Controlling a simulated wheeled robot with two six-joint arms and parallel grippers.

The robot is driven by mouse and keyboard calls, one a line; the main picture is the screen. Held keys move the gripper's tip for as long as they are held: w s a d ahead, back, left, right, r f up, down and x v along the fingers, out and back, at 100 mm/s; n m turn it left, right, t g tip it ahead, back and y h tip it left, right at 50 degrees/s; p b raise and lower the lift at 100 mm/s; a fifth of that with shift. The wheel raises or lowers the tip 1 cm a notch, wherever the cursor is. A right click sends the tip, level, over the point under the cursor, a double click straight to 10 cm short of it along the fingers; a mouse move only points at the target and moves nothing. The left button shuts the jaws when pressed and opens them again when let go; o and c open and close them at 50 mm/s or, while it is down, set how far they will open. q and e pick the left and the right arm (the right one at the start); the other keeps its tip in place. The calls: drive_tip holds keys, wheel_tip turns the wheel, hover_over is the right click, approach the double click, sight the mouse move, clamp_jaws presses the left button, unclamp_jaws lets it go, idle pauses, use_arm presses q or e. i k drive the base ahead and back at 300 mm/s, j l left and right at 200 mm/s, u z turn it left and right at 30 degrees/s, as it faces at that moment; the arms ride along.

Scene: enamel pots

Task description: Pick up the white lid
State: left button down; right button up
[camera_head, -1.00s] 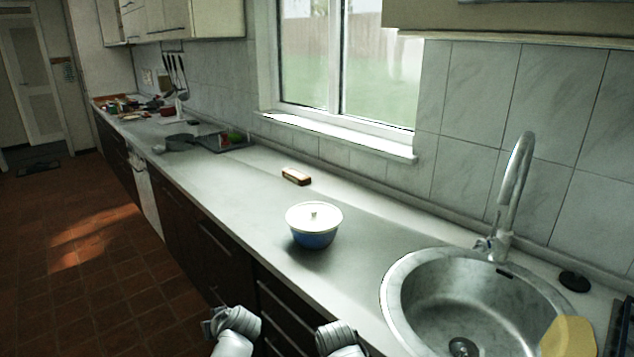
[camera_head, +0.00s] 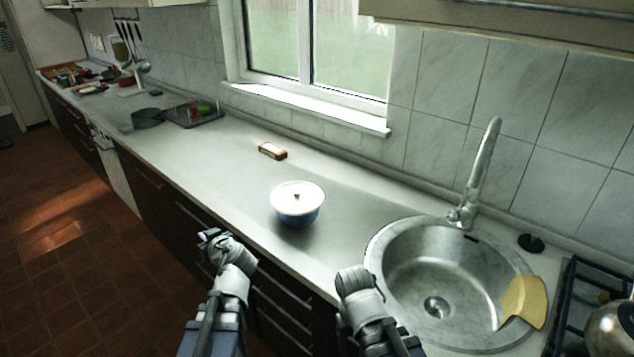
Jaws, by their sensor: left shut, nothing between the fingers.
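The white lid (camera_head: 297,192) has a small knob and sits on a blue enamel pot (camera_head: 297,218) on the grey counter, left of the sink. My left gripper (camera_head: 207,238) is in front of the counter edge, left of and nearer than the pot, apart from it. It is shut and empty. My right arm comes in at the bottom, right of the pot and near the sink's left edge. Its fingers are hidden behind its wrist, so its gripper does not show.
A round metal sink (camera_head: 440,285) with a tall faucet (camera_head: 480,175) is at the right, with a yellow cloth (camera_head: 524,302) on its rim. A small brown box (camera_head: 272,151) lies behind the pot. A tray (camera_head: 193,114) and a dark pan (camera_head: 147,118) stand farther left. The counter around the pot is clear.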

sight(292, 198)
drive_tip(key=j+z, duration=0.45)
drive_tip(key=z, duration=0.25)
drive_tip(key=j+z, duration=0.35)
drive_tip(key=k+l, duration=0.05)
drive_tip(key=l, duration=0.1)
